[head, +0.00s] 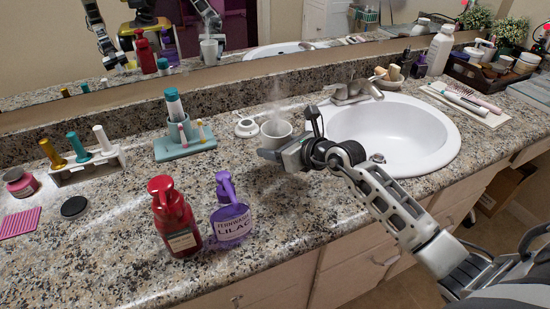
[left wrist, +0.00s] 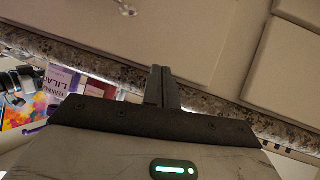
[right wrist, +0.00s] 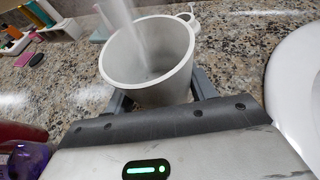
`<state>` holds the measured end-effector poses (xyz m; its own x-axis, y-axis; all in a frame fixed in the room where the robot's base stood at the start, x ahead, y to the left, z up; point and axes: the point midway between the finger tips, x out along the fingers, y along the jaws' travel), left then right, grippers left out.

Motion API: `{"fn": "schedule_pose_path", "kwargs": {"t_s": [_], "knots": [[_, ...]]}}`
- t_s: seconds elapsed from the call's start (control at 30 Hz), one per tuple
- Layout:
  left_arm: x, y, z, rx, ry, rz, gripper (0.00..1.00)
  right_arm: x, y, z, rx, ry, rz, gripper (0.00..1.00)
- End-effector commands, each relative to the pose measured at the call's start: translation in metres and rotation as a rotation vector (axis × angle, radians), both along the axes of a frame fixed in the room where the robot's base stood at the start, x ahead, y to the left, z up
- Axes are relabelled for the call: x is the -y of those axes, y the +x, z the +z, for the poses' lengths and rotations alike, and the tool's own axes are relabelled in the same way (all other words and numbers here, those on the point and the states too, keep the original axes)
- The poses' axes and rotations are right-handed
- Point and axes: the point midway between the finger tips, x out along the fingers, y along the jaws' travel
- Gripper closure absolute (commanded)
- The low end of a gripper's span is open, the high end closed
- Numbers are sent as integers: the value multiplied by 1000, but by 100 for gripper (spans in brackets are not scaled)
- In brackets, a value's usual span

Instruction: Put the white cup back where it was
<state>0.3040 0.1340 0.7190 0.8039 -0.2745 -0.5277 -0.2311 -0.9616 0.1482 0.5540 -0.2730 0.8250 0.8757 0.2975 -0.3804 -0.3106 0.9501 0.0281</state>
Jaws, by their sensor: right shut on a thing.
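The white cup (head: 276,134) is at the back of the granite counter, left of the sink, with pale steam rising from it. My right gripper (head: 283,153) reaches it from the front right and is shut on it. In the right wrist view the cup (right wrist: 150,80) stands roughly upright between the fingers, its mouth open upward. I cannot tell whether its base touches the counter. A small white round piece with a raised ring (head: 247,127) sits just left of the cup. My left gripper (left wrist: 162,88) shows only in the left wrist view, its fingers together and empty, near the cabinet fronts.
Left of the cup stands a teal toothbrush holder (head: 185,146). A red pump bottle (head: 173,220) and a purple lilac bottle (head: 231,212) stand near the front edge. The sink (head: 415,140) is to the right. Counter between bottles and cup is clear.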

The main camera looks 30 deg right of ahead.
Motion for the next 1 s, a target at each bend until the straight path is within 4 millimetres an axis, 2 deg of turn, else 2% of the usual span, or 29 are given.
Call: {"fn": "schedule_pose_path", "kwargs": {"t_s": [0.1,0.3,0.7,0.73,0.8,1.0], "knots": [[0,1,2,9,-3,0,100,-4,5,-7,2,1,0,67],[0,2,0,13,-6,0,100,-3,4,-35,1,0,0,67],[0,2,-2,12,-4,0,100,-3,4,-40,2,1,0,67],[0,1,-2,12,-3,0,100,-3,4,-40,0,0,1,39],[0,1,-2,11,-4,0,100,-3,4,-40,0,0,1,23],[0,0,-2,9,-3,0,100,-3,4,-40,0,0,1,23]]}}
